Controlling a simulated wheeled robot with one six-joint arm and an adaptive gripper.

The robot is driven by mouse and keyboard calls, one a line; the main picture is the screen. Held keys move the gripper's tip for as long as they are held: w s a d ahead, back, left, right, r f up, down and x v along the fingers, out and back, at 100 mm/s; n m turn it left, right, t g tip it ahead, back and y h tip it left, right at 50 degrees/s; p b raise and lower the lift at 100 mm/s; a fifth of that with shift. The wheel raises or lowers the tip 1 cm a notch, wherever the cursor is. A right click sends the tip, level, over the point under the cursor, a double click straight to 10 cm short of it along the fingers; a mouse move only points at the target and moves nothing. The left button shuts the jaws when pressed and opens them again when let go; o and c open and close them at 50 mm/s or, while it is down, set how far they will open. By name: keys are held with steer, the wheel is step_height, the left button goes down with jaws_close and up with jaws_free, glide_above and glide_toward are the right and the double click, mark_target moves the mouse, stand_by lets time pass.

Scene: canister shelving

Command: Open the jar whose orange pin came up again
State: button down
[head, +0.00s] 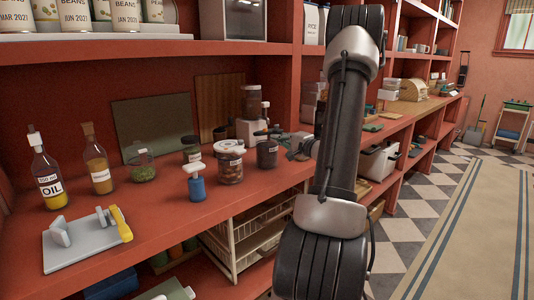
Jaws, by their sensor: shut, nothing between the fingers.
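Several jars stand on the red shelf counter in the head view. A larger glass jar with brown contents and a pale lid (229,165) stands in the middle. A low glass jar with green contents (142,168) is farther left. I cannot make out an orange pin on any lid. My arm hides part of the counter behind.
A blue object with a white top (196,184) stands in front of the jars. An oil bottle (47,175), a corked bottle (97,162) and a grey board with a yellow part (88,240) are at left. A white appliance (250,130) stands behind. Bare counter lies in front.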

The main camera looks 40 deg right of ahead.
steer(key=shift+w+r, duration=0.15)
steer(key=shift+r, duration=0.55)
steer(key=shift+w+r, duration=0.15)
steer(key=shift+r, duration=0.5)
steer(key=shift+w+a+r, duration=0.1)
steer(key=shift+w+r, duration=0.7)
steer(key=shift+r, duration=0.15)
steer(key=shift+w+a+r, duration=0.1)
steer(key=shift+w+r, duration=0.65)
steer(key=shift+r, duration=0.2)
steer(key=shift+w+a+r, duration=0.1)
steer(key=shift+w+r, duration=0.3)
steer(key=shift+w, duration=0.3)
steer(key=shift+w+r, duration=0.35)
steer(key=shift+w, duration=0.4)
steer(key=shift+w+a+r, duration=0.1)
steer(key=shift+w+r, duration=0.3)
steer(key=shift+w, duration=0.3)
